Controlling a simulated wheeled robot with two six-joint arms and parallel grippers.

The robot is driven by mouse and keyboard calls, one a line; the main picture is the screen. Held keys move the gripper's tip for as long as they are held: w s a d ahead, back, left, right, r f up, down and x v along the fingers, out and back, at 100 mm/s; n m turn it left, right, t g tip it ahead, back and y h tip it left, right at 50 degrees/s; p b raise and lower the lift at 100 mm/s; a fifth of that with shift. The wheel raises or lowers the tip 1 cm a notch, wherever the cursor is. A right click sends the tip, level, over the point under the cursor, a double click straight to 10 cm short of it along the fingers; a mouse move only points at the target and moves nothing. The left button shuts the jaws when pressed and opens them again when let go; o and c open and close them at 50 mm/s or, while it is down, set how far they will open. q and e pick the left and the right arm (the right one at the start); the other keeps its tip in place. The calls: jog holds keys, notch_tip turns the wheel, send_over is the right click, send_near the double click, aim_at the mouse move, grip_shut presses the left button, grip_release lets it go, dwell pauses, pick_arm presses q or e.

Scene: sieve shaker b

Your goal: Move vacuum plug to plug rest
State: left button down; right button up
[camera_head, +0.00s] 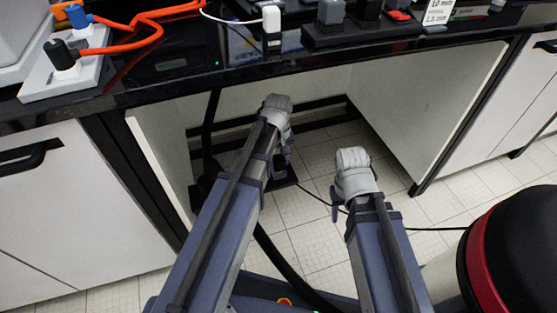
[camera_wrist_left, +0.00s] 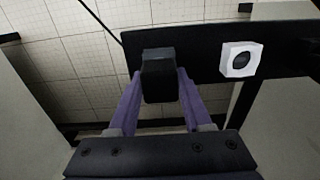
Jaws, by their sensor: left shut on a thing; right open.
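My left gripper (camera_head: 282,168) reaches down under the black bench top. In the left wrist view its two purple fingers are shut on a dark block-shaped plug (camera_wrist_left: 159,78), which I take as the vacuum plug. The plug is in front of a dark board (camera_wrist_left: 200,38); I cannot tell whether they touch. A white square block with a dark round face (camera_wrist_left: 240,60) sits on the board, right of the plug and apart from it. I cannot tell whether this is the plug rest. My right gripper (camera_head: 336,205) is open and empty above the floor, right of the left one.
A black and red rounded vacuum (camera_head: 518,255) stands at the lower right, with a thin cable (camera_head: 435,229) running left along the floor. White cabinets (camera_head: 68,200) flank the bench opening. Plugs, orange cables and a white holder (camera_head: 70,75) sit on the bench top (camera_head: 180,65).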

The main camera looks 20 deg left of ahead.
aim_at(278, 158)
pick_arm(q)
jog(key=shift+f+b, duration=0.55)
jog(key=shift+f, duration=0.05)
dwell(0.3)
jog(key=shift+c, duration=1.3)
grip_release()
jog(key=shift+r, duration=0.1)
jog(key=shift+r, duration=0.1)
notch_tip(278, 158, up, 8)
jog(key=p, duration=0.8)
jog(key=shift+f, duration=0.2)
